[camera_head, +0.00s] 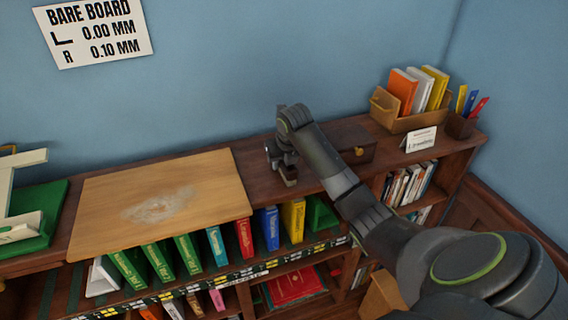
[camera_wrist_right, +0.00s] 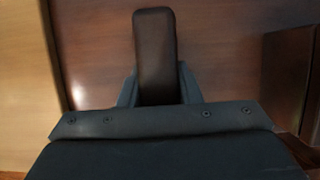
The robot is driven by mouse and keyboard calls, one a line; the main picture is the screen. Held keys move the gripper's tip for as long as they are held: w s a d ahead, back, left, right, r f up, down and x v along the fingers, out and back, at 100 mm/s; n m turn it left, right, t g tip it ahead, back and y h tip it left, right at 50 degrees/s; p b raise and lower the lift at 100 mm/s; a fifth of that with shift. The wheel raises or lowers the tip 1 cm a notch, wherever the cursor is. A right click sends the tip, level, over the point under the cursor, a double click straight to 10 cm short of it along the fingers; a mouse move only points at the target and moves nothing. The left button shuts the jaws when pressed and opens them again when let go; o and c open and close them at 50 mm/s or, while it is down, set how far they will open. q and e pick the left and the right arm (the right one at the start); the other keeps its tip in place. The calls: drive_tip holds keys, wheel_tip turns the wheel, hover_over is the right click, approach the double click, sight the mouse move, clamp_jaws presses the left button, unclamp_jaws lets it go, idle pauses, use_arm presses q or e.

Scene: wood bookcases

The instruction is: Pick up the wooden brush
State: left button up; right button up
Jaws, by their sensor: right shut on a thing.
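The wooden brush (camera_wrist_right: 154,50) shows in the right wrist view as a dark brown, round-ended block. It stands between the two fingers of my right gripper (camera_wrist_right: 158,88), which is shut on it. In the head view my right gripper (camera_head: 284,170) points down over the brown bookcase top, just right of the pale board. A small dark end of the brush (camera_head: 291,181) shows below the gripper; the arm hides the rest. I cannot tell whether the brush touches the bookcase top. My left gripper is not in view.
A pale board (camera_head: 215,185) with a dusty patch (camera_head: 158,205) lies left of the gripper. A dark wooden box (camera_head: 355,150) stands close to the right, behind my arm. Farther right are a book holder (camera_head: 385,108) and a pen cup (camera_head: 460,127). The blue wall is behind.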

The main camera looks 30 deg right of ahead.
drive_tip(key=shift+c, duration=0.5)
drive_tip(key=shift+r, duration=0.3)
drive_tip(key=shift+w+r+b, duration=0.1)
drive_tip(key=shift+r+b, duration=0.25)
drive_tip(key=shift+r, duration=0.05)
wheel_tip(320, 180, up, 8)
drive_tip(key=b, duration=0.3)
drive_tip(key=shift+f, duration=0.1)
drive_tip(key=shift+r, duration=0.7)
